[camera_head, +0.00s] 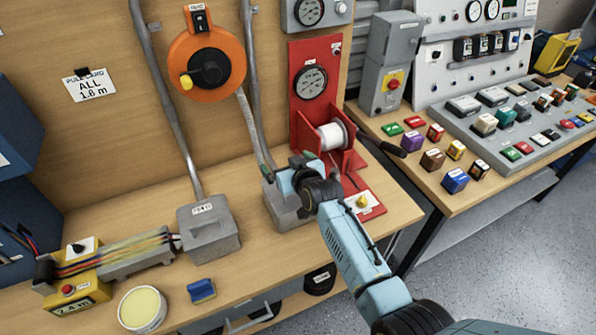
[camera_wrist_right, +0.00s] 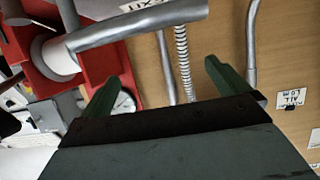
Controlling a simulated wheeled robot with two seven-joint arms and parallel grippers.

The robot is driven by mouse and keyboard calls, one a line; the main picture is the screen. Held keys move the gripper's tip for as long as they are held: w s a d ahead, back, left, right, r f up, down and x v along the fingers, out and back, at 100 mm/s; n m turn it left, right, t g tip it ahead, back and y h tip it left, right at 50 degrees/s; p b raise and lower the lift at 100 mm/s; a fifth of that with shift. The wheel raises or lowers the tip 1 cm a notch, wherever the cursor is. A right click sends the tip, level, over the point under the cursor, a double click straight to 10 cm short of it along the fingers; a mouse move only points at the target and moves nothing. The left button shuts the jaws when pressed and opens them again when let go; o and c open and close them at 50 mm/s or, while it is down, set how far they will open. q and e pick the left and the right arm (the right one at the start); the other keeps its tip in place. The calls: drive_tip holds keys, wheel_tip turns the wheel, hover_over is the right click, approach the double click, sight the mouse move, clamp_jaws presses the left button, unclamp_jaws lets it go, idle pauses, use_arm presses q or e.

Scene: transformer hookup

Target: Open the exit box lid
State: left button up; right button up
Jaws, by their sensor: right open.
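The exit box (camera_head: 284,206) is a grey box on the bench, below the orange reel and left of the red stand. My right gripper (camera_head: 290,168) is over its top and hides most of the lid, so I cannot tell whether the lid is raised. In the right wrist view, a grey edge (camera_wrist_right: 150,24) with an upside-down label reading EXIT lies beyond the fingertips. The right gripper (camera_wrist_right: 160,88) is open there, with nothing visible between its green fingers. My left gripper is not in view.
A second grey box (camera_head: 208,228) stands to the left. The red stand (camera_head: 308,75) with a white spool (camera_head: 333,135) is close on the right. Conduits and a flexible hose (camera_head: 250,122) run down behind the gripper. A blue block (camera_head: 201,291) lies near the front edge.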

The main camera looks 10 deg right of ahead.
drive_tip(key=p+v, duration=0.1)
drive_tip(key=v, duration=1.1)
drive_tip(key=shift+s+r, duration=0.25)
drive_tip(key=shift+r, duration=0.05)
drive_tip(key=shift+d, duration=0.1)
